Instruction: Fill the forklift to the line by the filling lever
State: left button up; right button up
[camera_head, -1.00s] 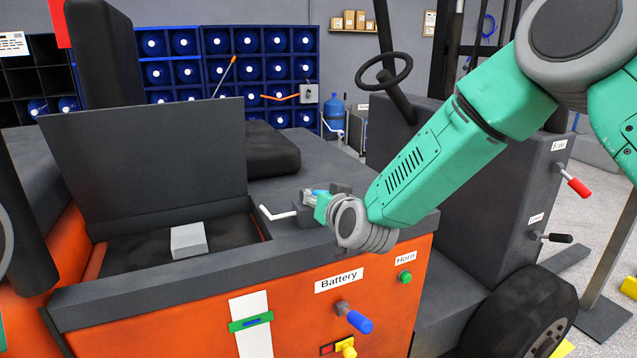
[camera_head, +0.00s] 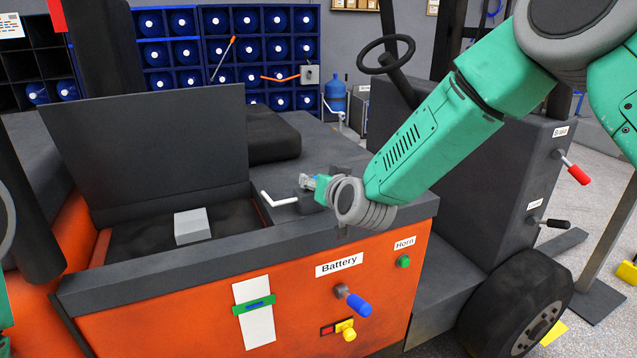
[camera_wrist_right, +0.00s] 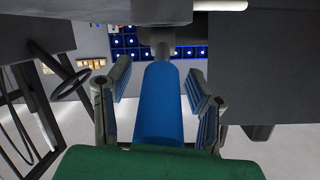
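The orange forklift (camera_head: 230,300) has an open top compartment holding a pale block (camera_head: 192,227). A white spout (camera_head: 280,200) sticks out over its right edge. My right gripper (camera_head: 314,183) is beside the spout's dark mount on the forklift top. In the right wrist view a blue handle (camera_wrist_right: 160,105), seemingly the filling lever, lies between my right fingers (camera_wrist_right: 160,90), with gaps on both sides. My left gripper is out of view.
The raised dark lid (camera_head: 145,155) stands behind the compartment. A blue battery lever (camera_head: 357,304), a yellow knob (camera_head: 347,330) and a green horn button (camera_head: 403,262) stick out of the front.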

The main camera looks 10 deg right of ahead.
jog(key=v, duration=1.2)
jog(key=shift+f, duration=0.15)
jog(key=s+d+f+g, duration=0.15)
jog(key=s+f, duration=0.25)
jog(key=f, duration=0.4)
jog(key=s+d+f+n+g, duration=0.1)
jog(key=s+f+g, duration=0.2)
jog(key=s+f, duration=0.3)
jog(key=s+d+f+g, duration=0.1)
jog(key=s+f+g, duration=0.15)
jog(key=f, duration=0.65)
jog(key=s+d+f+g, duration=0.2)
jog(key=s+f, duration=0.2)
jog(key=s, duration=0.4)
jog(key=s+d+f+g+h, duration=0.1)
jog(key=s+f, duration=0.3)
jog(key=s, duration=0.4)
jog(key=s+d+f+n+g, duration=0.1)
jog(key=s+d+f+g, duration=0.3)
jog(key=s, duration=0.4)
jog(key=shift+s+h, duration=0.35)
jog(key=shift+h, duration=0.05)
